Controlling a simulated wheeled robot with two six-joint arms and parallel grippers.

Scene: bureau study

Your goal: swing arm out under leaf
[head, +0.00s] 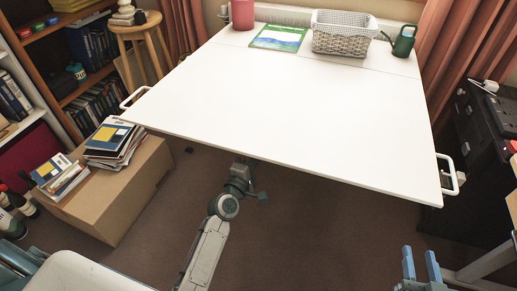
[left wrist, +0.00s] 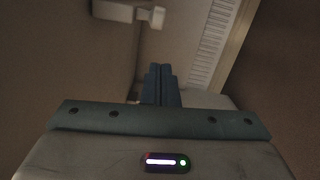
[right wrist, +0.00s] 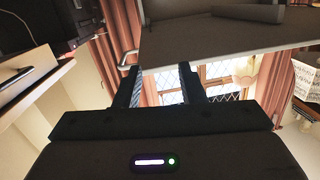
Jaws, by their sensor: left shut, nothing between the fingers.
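The white leaf (head: 290,110) is raised level with the table top behind it, with a white loop handle at each side. My left arm reaches under its front edge, so the leaf hides my left gripper in the head view. In the left wrist view my left gripper (left wrist: 161,84) is shut and empty. A pale bar with a knob-like end (left wrist: 150,15) shows above its fingertips, apart from them; it may be the swing arm, but I cannot tell for sure. My right gripper (head: 422,268) is open and empty, low at the right; its fingers also show in the right wrist view (right wrist: 162,82).
A white basket (head: 343,34), a green watering can (head: 402,42), a red pot (head: 242,14) and a green-blue booklet (head: 278,38) stand or lie at the back. A cardboard box (head: 118,195) with magazines is at left, a black cabinet (head: 480,125) at right.

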